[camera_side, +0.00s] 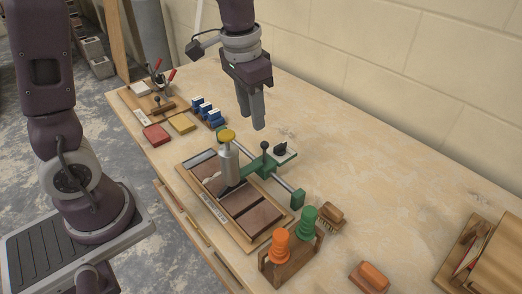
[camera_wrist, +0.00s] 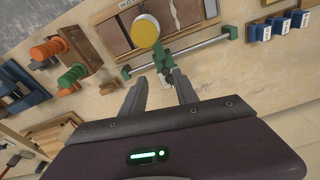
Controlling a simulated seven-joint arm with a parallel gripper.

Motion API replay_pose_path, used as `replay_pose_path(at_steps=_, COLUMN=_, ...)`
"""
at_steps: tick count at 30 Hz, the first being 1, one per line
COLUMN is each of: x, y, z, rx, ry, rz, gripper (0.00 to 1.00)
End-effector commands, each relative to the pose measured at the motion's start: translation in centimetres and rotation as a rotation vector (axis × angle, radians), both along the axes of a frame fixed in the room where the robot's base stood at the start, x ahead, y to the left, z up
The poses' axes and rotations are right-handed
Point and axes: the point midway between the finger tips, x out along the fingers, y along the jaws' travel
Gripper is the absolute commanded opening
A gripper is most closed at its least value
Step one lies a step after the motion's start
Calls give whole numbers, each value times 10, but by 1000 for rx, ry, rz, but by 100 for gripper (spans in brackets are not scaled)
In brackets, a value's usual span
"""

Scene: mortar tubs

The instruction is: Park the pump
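The pump (camera_side: 228,165) is a grey cylinder with a yellow cap, standing upright over the tray of brown tubs (camera_side: 252,222). Its yellow cap (camera_wrist: 146,31) also shows in the wrist view. A green carriage (camera_side: 262,166) with a black knob (camera_side: 265,146) joins it to a grey rail (camera_side: 284,184) with green end blocks. My gripper (camera_side: 255,128) is above the table, behind the rail and apart from the pump. In the wrist view my gripper (camera_wrist: 160,82) has its fingers apart with nothing held between them. The pump's lower end is partly hidden.
A small pale plate with a black part (camera_side: 284,151) lies behind the rail. Orange (camera_side: 279,246) and green (camera_side: 307,222) handled tools stand in a wooden holder at the front. Brushes lie nearby. Blue clips (camera_side: 207,111) and red and yellow blocks are at left. The table's back right is clear.

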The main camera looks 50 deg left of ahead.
Motion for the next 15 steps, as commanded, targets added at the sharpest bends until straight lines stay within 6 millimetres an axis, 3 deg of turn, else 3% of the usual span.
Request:
replay_pose_path(at_steps=1, x=15, y=1, z=-23, rx=1, ry=46, rz=-14, gripper=36)
replay_pose_path(at_steps=3, x=29, y=3, z=-47, rx=1, ry=84, rz=-30, gripper=36)
replay_pose_path(at_steps=6, x=39, y=4, z=-66, rx=2, ry=112, rz=-44, gripper=36)
replay_pose_path(at_steps=15, x=40, y=4, z=-119, rx=1, ry=124, rz=-46, gripper=36)
